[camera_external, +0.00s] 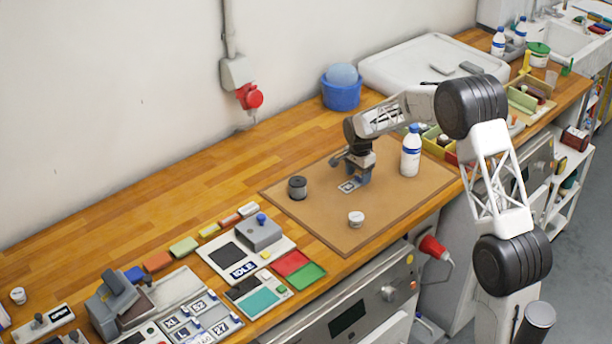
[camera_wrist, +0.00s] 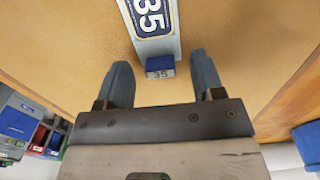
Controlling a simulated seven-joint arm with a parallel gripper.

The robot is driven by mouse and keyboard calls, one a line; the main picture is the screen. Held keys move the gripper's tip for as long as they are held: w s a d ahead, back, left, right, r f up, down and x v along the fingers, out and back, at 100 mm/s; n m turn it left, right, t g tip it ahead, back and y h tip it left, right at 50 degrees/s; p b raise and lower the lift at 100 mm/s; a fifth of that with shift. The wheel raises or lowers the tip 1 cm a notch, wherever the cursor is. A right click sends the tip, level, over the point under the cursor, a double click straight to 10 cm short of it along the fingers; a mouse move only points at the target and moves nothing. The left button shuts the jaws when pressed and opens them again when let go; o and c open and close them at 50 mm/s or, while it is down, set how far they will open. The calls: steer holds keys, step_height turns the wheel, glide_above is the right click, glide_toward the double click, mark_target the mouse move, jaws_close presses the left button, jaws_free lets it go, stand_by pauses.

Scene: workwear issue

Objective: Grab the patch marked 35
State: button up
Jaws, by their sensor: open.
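The patch marked 35 (camera_wrist: 152,16) is dark blue with white digits and a pale border, on a light grey backing, cut off by the top edge of the wrist view. In the external view the patch (camera_external: 347,187) lies on the brown mat, partly covered by my gripper. A small blue block (camera_wrist: 160,65) with a pale number label sits at the near end of the backing. My gripper (camera_wrist: 160,68) is open, its two blue-grey fingers on either side of this block with gaps to both. In the external view my gripper (camera_external: 356,178) is low, just over the patch.
On the mat (camera_external: 405,205) stand a dark spool (camera_external: 297,187) to the left, a small white jar (camera_external: 356,219) in front and a white bottle (camera_external: 410,152) to the right. A rack of numbered patches (camera_external: 190,318) stands at front left. The back left counter is clear.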

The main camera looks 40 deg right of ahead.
steer(key=shift+f, duration=0.1)
stand_by(0.5)
steer(key=c, duration=1)
